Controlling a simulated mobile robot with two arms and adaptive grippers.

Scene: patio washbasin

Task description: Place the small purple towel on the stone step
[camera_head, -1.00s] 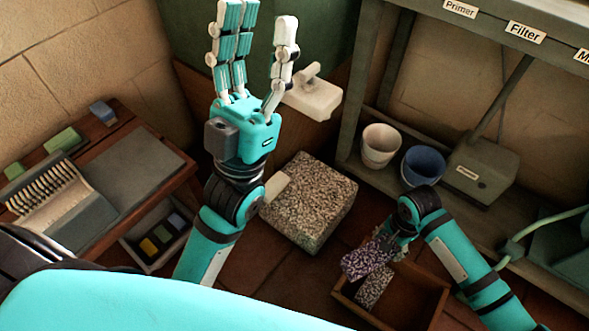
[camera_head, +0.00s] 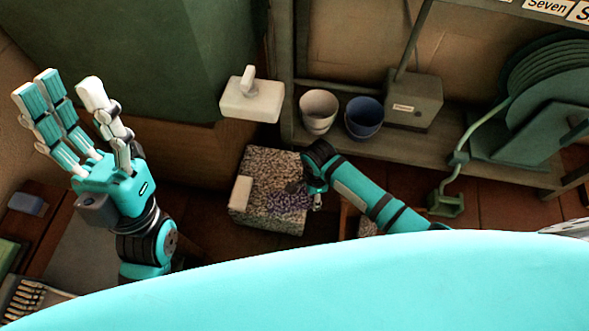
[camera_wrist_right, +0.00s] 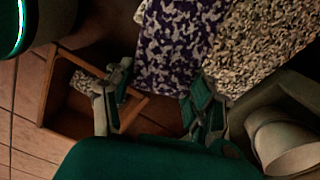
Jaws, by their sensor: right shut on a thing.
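The small purple towel (camera_head: 287,202), speckled purple and white, is at my right gripper (camera_head: 308,194), over the right front part of the stone step (camera_head: 270,168). The step is a speckled grey-beige block. In the right wrist view the towel (camera_wrist_right: 178,45) extends from between the fingers of my right gripper (camera_wrist_right: 160,85), against the step (camera_wrist_right: 262,40). I cannot tell whether the towel rests on the step or hangs just above it. My left gripper (camera_head: 68,85) is open and empty, fingers pointing up, well left of the step.
A pale block (camera_head: 240,192) sits on the step's left side. A wooden crate (camera_wrist_right: 58,88) with another speckled cloth (camera_wrist_right: 84,82) stands beside the step. A white cup (camera_head: 318,110) and a blue cup (camera_head: 364,117) are on the shelf behind. Red-brown floor surrounds the step.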

